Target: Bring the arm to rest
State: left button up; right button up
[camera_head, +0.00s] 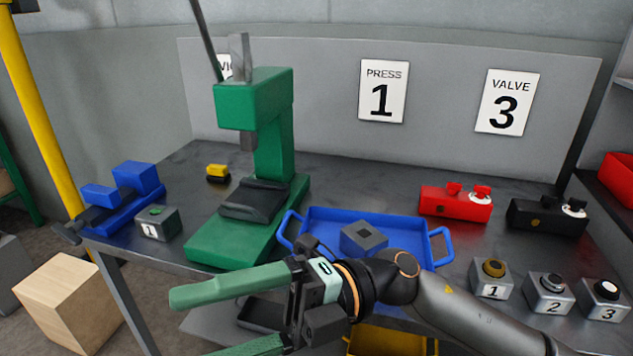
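My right arm (465,318) comes in from the lower right and reaches left across the front of the bench. My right gripper (196,328) has long green fingers pointing left, set well apart with nothing held between them. The lower finger is partly cut off by the bottom edge. The gripper is in front of the green press (265,150) and the blue tray (330,218), and the arm hides part of the tray's front. My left gripper is not in view.
A grey block (363,239) lies in the tray. Red (455,203) and black (545,216) valve units stand at right, behind numbered button boxes (490,278). A blue vice (125,195) and button box (157,223) sit at left. A wooden block (65,300) stands below the bench.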

jog(key=w+d+f+m+t+y+p, duration=0.1)
jog(key=w+d+m+t+y, duration=0.15)
jog(key=w+m+t, duration=0.45)
jog(key=w+d+f+m+t+y, duration=0.15)
jog(key=w+m+t+y, duration=0.25)
jog(key=m+t, duration=0.5)
jog(key=w+d+f+m+t+h, duration=0.3)
jog(key=d+f+m+t+h, duration=0.15)
jog(key=m, duration=0.25)
jog(key=w+d+f+m+t+h, duration=0.3)
jog(key=f+m+t+h, duration=0.3)
jog(key=m, duration=0.1)
jog(key=s+d+f+m+g+h+p, duration=0.1)
jog(key=s+d+f+m+h, duration=0.2)
jog(key=f, duration=0.5)
jog(key=s+d+f+m+g+h+p, duration=0.1)
jog(key=d+f+m+h, duration=0.3)
jog(key=f, duration=0.5)
jog(key=s+d+f+m+g+h, duration=0.1)
jog(key=s+d+f+g+h, duration=0.2)
jog(key=s+f, duration=0.9)
jog(key=d+f+g, duration=0.1)
jog(key=d+g, duration=0.1)
jog(key=d, duration=0.2)
jog(key=shift+m+g+h, duration=0.35)
jog(key=shift+m+h, duration=0.05)
jog(key=shift+s+d+f, duration=0.1)
